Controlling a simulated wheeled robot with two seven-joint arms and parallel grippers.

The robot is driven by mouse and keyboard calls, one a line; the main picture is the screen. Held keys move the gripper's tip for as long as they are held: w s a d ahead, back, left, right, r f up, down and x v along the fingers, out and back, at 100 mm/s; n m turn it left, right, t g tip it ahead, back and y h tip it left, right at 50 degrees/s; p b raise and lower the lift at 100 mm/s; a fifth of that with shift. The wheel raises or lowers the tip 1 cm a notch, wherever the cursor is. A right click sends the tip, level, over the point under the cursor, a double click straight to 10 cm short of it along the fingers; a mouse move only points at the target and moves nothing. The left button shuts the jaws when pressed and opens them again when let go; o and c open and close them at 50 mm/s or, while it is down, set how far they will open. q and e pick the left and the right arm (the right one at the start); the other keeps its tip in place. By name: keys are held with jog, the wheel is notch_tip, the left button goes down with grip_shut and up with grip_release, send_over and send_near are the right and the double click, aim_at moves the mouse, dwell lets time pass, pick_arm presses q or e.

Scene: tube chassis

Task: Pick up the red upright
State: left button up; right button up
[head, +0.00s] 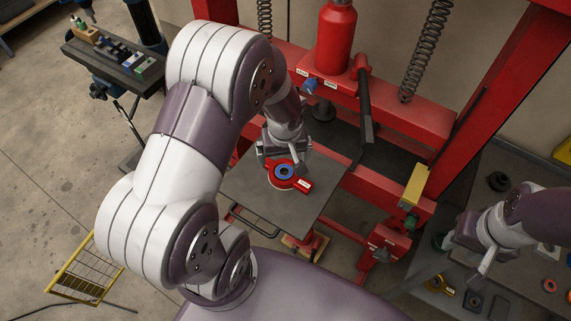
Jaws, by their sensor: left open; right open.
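The red upright (302,184), a red part with a blue ring in its round end and a small pale label, lies on the grey plate (245,199) of a red press. My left gripper (283,161) points down just over the far side of the upright, with its jaws open. Whether its fingers touch the upright cannot be told, as the gripper hides part of it. My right gripper (464,256) is open and empty over the dark bench at the right, well away from the upright.
The red press frame (412,123) stands behind and right of the plate, with a red cylinder (334,40), a black lever (364,110) and springs. Several small parts lie on the right bench (517,303). A yellow rack (84,272) stands at the lower left.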

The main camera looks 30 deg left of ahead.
aim_at(285, 173)
pick_arm(q)
jog(key=f, duration=0.2)
jog(key=f+b, duration=0.1)
jog(key=f, duration=0.1)
jog(key=w+f, duration=0.1)
jog(key=f, duration=0.1)
jog(key=shift+w+d+f+b, duration=0.15)
jog(key=shift+f+b, duration=0.1)
jog(key=shift+b, duration=0.15)
jog(key=f, duration=0.2)
jog(key=shift+w+a+f+p, duration=0.15)
jog(key=shift+a+f+p, duration=0.15)
jog(key=shift+f, duration=0.1)
jog(key=shift+a+f, duration=0.1)
jog(key=shift+f, duration=0.2)
jog(key=c, duration=0.9)
jog(key=shift+c, duration=1.1)
pick_arm(e)
jog(key=f, duration=0.3)
jog(key=shift+w+d, duration=0.15)
jog(key=shift+w, duration=0.2)
pick_arm(q)
jog(key=shift+r, duration=0.15)
